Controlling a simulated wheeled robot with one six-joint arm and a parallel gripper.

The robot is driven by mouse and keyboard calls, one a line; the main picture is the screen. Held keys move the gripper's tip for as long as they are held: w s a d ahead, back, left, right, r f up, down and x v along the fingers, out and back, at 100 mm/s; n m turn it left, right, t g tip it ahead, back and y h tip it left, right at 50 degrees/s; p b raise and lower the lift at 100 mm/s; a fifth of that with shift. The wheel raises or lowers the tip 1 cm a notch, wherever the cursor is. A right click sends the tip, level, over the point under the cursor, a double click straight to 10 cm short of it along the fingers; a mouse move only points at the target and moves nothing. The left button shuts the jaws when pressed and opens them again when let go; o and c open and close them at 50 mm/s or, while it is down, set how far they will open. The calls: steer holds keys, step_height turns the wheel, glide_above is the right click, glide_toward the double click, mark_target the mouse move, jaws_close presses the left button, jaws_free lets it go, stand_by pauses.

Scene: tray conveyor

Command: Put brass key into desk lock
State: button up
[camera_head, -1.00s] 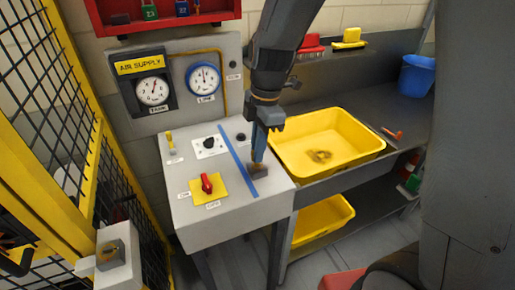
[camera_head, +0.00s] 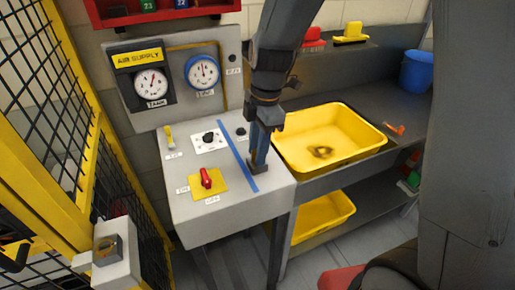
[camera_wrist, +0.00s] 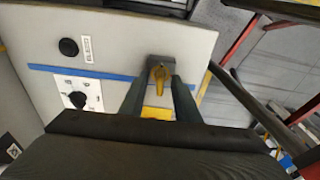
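The brass key (camera_wrist: 158,79) shows in the wrist view against a small dark grey block (camera_wrist: 161,62) on the desk top. I take the block for the desk lock; how deep the key sits in it is not clear. In the head view the block (camera_head: 258,169) lies just right of the blue stripe, partly covered by my gripper (camera_head: 259,162). My gripper is low over the desk, pointing down. In the wrist view its two fingers (camera_wrist: 159,88) stand apart on either side of the key, with narrow gaps visible. The key is hidden in the head view.
A red switch on a yellow plate (camera_head: 207,181) and a black knob (camera_head: 209,138) are left of the stripe. A yellow tub (camera_head: 365,152) stands close on the right.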

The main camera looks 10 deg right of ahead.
steer(key=shift+w+d+r+b, duration=0.15)
steer(key=shift+r+b, duration=0.2)
steer(key=shift+r, duration=0.95)
steer(key=shift+s+d+r+b, duration=0.15)
steer(key=shift+r+b, duration=0.2)
steer(key=shift+r, duration=0.95)
steer(key=shift+w+d+r+b, duration=0.15)
steer(key=shift+r+b, duration=0.2)
steer(key=shift+r, duration=0.95)
